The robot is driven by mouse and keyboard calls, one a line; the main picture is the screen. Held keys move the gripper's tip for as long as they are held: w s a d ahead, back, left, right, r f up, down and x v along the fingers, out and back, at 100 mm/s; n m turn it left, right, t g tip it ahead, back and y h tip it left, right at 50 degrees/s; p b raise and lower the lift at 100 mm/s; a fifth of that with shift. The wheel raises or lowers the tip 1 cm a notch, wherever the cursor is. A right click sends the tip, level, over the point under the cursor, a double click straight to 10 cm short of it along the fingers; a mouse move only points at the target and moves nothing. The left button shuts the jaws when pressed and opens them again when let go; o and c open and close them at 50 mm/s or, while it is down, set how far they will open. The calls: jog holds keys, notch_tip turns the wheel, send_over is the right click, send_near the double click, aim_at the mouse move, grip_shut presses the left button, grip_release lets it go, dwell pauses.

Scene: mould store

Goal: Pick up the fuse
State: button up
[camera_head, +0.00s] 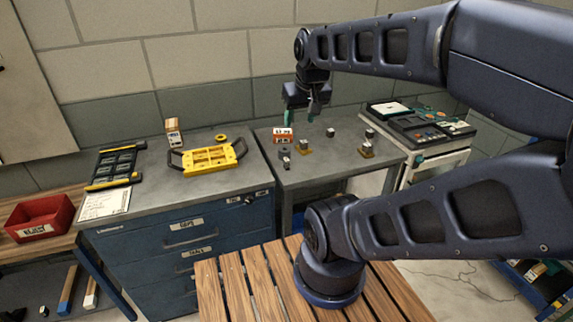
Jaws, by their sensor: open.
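My gripper (300,114) hangs over the back of the grey table (318,170), its two teal-tipped fingers apart and nothing seen between them. An orange-and-white labelled block (283,135) stands on that table just below the left finger. Small grey-and-dark pieces stand around it: one in front of the block (286,161), one to its right (303,146) and one farther right (330,132). Another small piece with a brass-coloured base (366,150) is near the right side. The pieces are too small for me to tell which is the fuse.
A blue drawer cabinet (180,240) on the left bears a yellow tray (209,158), a dark rack (115,166) and small boxes (173,131). A red bin (39,217) sits far left. A machine with a keypad (420,126) stands right. The grey table's front is clear.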

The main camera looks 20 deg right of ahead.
jog(key=shift+o, duration=0.2)
jog(key=shift+o, duration=0.6)
jog(key=m+g, duration=0.5)
jog(key=m, duration=1.2)
send_over(286, 159)
notch_tip(286, 159, down, 22)
jog(key=r, duration=0.1)
jog(key=shift+d+f+m, duration=0.15)
jog(key=shift+f+m, duration=0.15)
jog(key=shift+f, duration=0.55)
jog(key=shift+s+f, duration=0.15)
jog(key=shift+f, duration=4.95)
